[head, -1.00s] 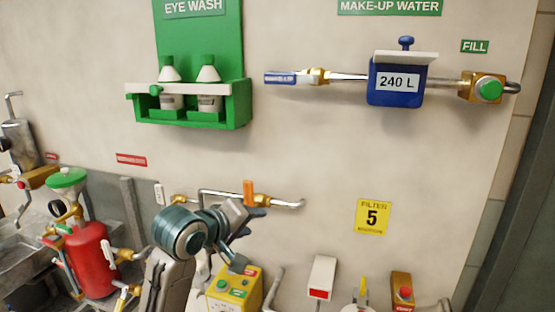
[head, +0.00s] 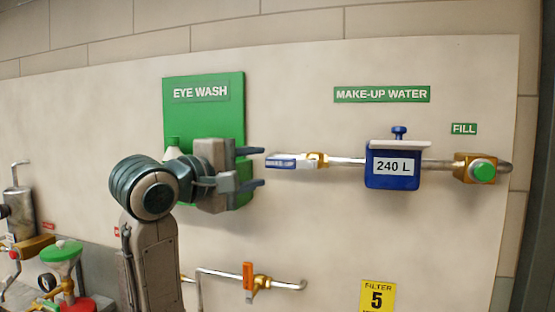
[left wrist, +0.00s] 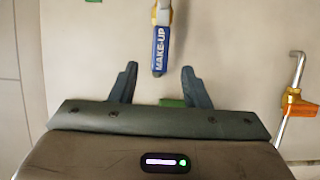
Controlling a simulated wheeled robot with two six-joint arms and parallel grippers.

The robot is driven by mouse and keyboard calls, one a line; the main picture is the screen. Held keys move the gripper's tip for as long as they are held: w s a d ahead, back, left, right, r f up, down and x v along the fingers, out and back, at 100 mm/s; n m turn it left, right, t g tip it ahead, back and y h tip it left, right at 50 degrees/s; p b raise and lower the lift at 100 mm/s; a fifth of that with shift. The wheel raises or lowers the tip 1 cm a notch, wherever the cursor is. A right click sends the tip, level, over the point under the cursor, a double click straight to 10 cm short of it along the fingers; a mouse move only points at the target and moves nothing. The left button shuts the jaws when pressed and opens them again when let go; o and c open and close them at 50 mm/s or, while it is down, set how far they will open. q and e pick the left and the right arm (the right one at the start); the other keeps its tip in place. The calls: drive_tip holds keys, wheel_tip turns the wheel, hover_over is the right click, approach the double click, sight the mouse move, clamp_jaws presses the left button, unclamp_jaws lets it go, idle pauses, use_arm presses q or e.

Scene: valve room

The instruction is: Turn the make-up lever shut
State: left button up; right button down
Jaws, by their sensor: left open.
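The make-up lever (head: 291,162) is a blue handle with a white label, on a brass valve at the left end of the make-up water pipe. It lies in line with the pipe. In the left wrist view the lever (left wrist: 160,50) reads MAKE-UP and sits ahead of the fingertips, centred between them. My left gripper (head: 252,167) is open and empty, just left of the lever's free end, with its fingers pointing at it. The fingers (left wrist: 158,75) do not appear to touch the lever. My right gripper is not in view.
A blue 240 L meter box (head: 392,168) and a green FILL button (head: 484,171) are on the same pipe. The green eye wash station (head: 203,110) is behind my left gripper. An orange lever (head: 248,275) is on a pipe below.

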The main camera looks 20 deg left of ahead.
sight(276, 164)
use_arm(q)
drive_tip(key=p+x, duration=0.1)
drive_tip(key=x, duration=0.5)
drive_tip(key=shift+d+r+p, duration=0.1)
drive_tip(key=shift+d+p, duration=0.05)
drive_tip(key=shift+p, duration=0.2)
drive_tip(key=shift+w+d, duration=0.15)
drive_tip(key=shift+w, duration=0.45)
clamp_jaws()
